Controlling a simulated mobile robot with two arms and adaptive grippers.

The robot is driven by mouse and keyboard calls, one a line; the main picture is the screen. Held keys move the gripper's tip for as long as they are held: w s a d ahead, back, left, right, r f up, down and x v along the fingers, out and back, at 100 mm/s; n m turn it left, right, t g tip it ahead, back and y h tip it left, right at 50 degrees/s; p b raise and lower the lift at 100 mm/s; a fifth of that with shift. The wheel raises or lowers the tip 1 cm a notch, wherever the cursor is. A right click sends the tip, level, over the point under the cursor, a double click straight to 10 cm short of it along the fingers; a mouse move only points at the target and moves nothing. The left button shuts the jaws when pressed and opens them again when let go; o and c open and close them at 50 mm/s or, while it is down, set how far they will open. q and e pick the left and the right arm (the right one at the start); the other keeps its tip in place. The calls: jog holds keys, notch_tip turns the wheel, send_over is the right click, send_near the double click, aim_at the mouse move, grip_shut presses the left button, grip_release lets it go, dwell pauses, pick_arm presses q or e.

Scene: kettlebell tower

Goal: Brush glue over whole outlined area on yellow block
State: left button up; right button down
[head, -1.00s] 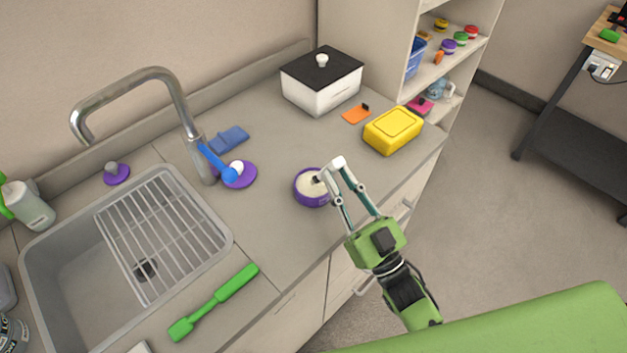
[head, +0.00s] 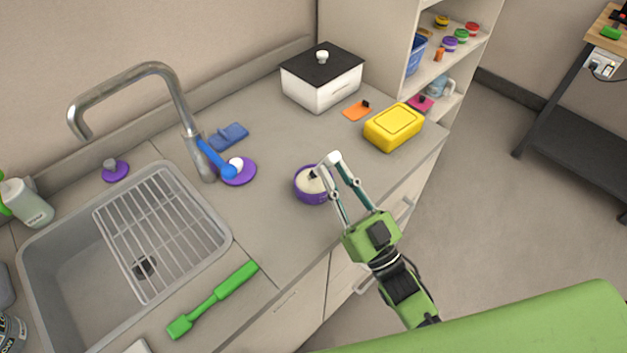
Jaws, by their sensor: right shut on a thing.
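The yellow block (head: 393,137) lies on the counter near its right end. A rounded outline shows on its top face, which looks plain yellow. A purple round pot (head: 312,197) with cream-coloured glue stands left of and nearer than the block. My right gripper (head: 332,160) is over the right rim of the pot, shut on a small brush (head: 314,175). The brush's dark end is at the glue; I cannot tell how deep it dips. Most of the brush is hidden by the fingers. My left gripper is not in view.
A white box with a black lid (head: 322,85) and an orange piece (head: 357,111) stand behind. A blue brush (head: 215,158), purple lid (head: 240,173) and green tool (head: 213,301) lie left, by the sink (head: 60,275). Counter between pot and block is clear.

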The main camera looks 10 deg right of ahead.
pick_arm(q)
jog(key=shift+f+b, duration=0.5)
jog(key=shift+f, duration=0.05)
pick_arm(e)
jog(key=shift+f, duration=0.65)
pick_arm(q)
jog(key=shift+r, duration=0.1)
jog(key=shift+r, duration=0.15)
pick_arm(e)
jog(key=shift+s+d, duration=0.25)
jog(key=shift+s, duration=0.4)
pick_arm(q)
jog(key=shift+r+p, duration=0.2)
jog(key=shift+p, duration=0.2)
